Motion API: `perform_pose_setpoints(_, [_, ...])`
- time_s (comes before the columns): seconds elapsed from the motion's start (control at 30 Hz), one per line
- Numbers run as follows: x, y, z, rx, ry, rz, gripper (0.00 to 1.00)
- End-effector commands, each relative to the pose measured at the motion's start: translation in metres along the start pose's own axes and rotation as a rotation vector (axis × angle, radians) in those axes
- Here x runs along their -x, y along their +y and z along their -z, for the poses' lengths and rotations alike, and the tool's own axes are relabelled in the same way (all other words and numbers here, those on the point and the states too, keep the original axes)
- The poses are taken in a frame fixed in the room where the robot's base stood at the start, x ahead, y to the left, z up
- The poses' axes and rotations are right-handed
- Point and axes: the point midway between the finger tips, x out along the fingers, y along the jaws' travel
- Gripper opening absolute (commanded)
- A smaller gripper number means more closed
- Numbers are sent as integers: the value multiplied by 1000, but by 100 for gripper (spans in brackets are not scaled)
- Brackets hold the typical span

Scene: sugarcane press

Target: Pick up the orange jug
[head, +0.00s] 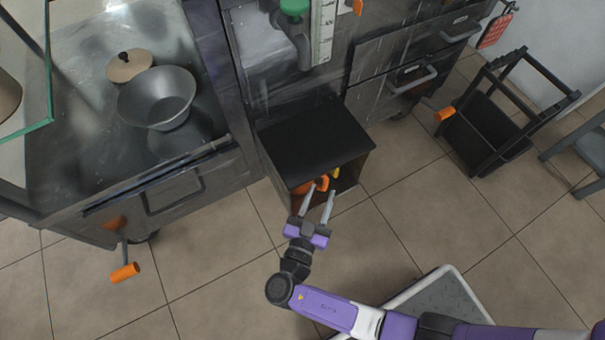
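The orange jug (322,183) shows only in part, as orange patches just inside the open front of a black box-like cabinet (315,138). The cabinet's top hides most of it. My gripper (320,190) reaches to this opening from the front. Its two grey fingers are spread apart, with the tips at the orange patches. Some orange shows between the tips and some to the left of the left finger. I cannot tell whether the fingers touch the jug.
A small yellow thing (336,173) is beside the jug. A dark drawer unit (410,65) and black stool frame (490,130) are right.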

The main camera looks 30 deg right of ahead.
Motion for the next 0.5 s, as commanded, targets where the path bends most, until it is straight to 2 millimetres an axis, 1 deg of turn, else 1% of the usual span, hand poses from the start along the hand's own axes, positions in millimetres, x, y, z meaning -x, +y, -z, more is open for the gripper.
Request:
perform_pose_setpoints(0.1, [-19, 1, -4, 0, -1, -3, 38])
perform_pose_setpoints(0.23, [-34, 1, -2, 0, 0, -2, 38])
perform_pose_setpoints(0.33, [-40, 1, -2, 1, -1, -1, 38])
perform_pose_setpoints(0.5, [-41, 0, -2, 1, -2, 0, 38])
